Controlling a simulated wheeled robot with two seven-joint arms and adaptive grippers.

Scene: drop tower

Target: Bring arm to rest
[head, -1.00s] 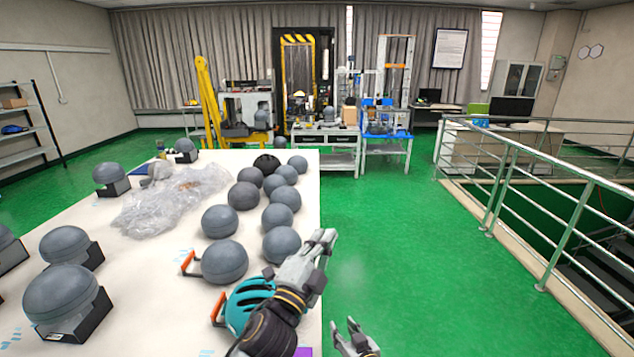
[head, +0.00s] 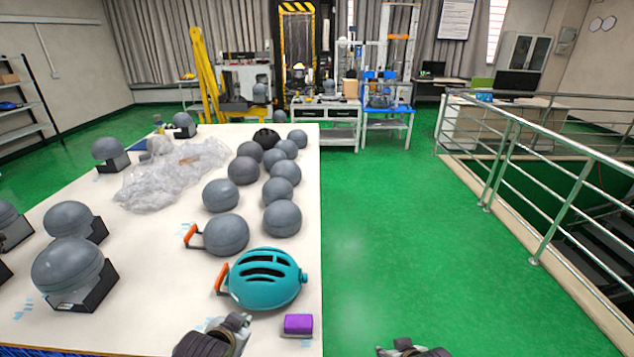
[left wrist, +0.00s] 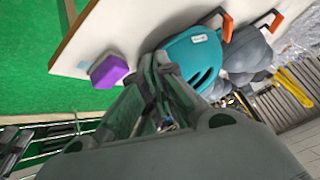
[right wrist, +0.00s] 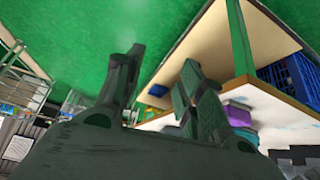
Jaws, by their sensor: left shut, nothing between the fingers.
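My left gripper (head: 238,322) is low in the head view, over the near edge of the white table. Its fingers are together and empty in the left wrist view (left wrist: 155,72). The teal helmet (head: 264,279) lies on the table just beyond it, on a grey headform with an orange handle. It also shows in the left wrist view (left wrist: 193,60). My right gripper (head: 412,349) only just shows at the bottom edge of the head view, right of the table over the green floor. In the right wrist view (right wrist: 162,60) its fingers stand apart with nothing between them.
A purple block (head: 298,324) lies near the table's (head: 150,300) right edge. Several grey headforms (head: 226,235) and crumpled clear plastic (head: 165,175) cover much of the table. Green floor (head: 410,230) is clear to the right, up to a metal railing (head: 515,150).

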